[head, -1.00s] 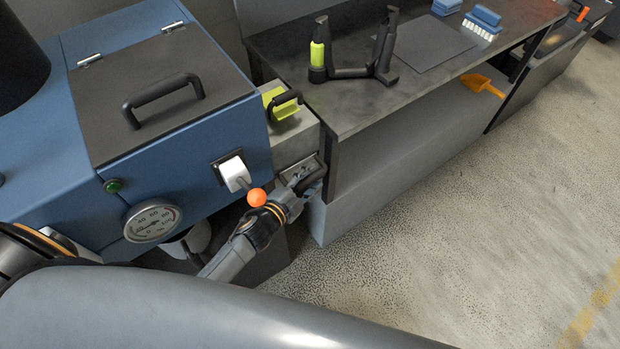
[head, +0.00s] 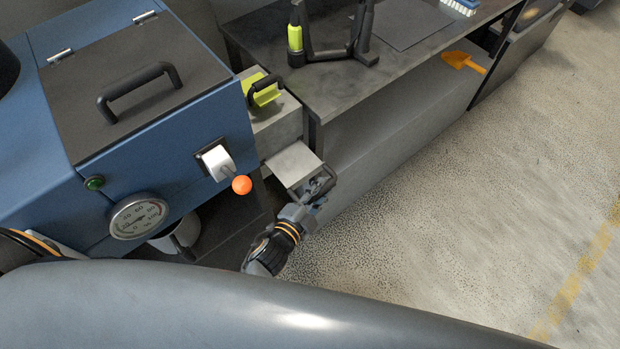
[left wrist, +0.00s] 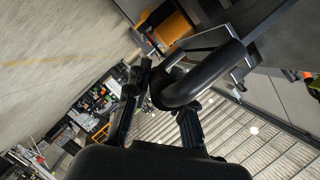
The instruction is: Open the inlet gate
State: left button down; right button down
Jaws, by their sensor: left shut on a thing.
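The inlet gate is a flat light-grey metal plate (head: 291,164) sticking out from under the grey box on the right side of the blue machine. A dark bar handle (head: 324,181) is at its outer end. My left gripper (head: 316,192) is shut on this handle. In the left wrist view the handle is a thick black loop (left wrist: 208,76), with the fingers of my left gripper (left wrist: 158,92) around its near end. The exact finger contact is partly hidden. My right gripper is not in view.
The blue machine (head: 70,190) has an orange-knobbed lever (head: 242,185) and a round gauge (head: 138,217) close to my left arm. The grey workbench (head: 390,75) stands beyond the gate. The speckled floor (head: 450,230) to the right is clear.

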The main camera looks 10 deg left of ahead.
pick_arm(q)
jog(key=c, duration=1.1)
grip_release()
jog(key=shift+w+a, duration=0.1)
jog(key=shift+c, duration=0.2)
jog(key=v, duration=1.2)
jog(key=s+a+f+n+g+y, duration=0.1)
jog(key=s+a+f+n+g, duration=0.15)
jog(key=f, duration=0.55)
jog(key=s+a+f+n+g+y, duration=0.1)
jog(key=s+f+n+g, duration=0.15)
jog(key=f, duration=0.55)
jog(key=s+a+f+n+g+y, duration=0.1)
jog(key=s+a+f, duration=0.15)
jog(key=f, duration=0.55)
jog(key=s+a+f+n+g+y, duration=0.1)
jog(key=s+a+f+n+g, duration=0.2)
jog(key=s+f, duration=0.4)
jog(key=s+a+f+n+g+y, duration=0.1)
jog(key=s+a+f+n+g, duration=0.2)
jog(key=s, duration=0.9)
notch_tip(320, 180, down, 4)
jog(key=shift+a+r+n+g, duration=0.1)
jog(key=shift+a+n+g, duration=0.35)
jog(key=shift+g, duration=0.45)
jog(key=shift+d, duration=0.1)
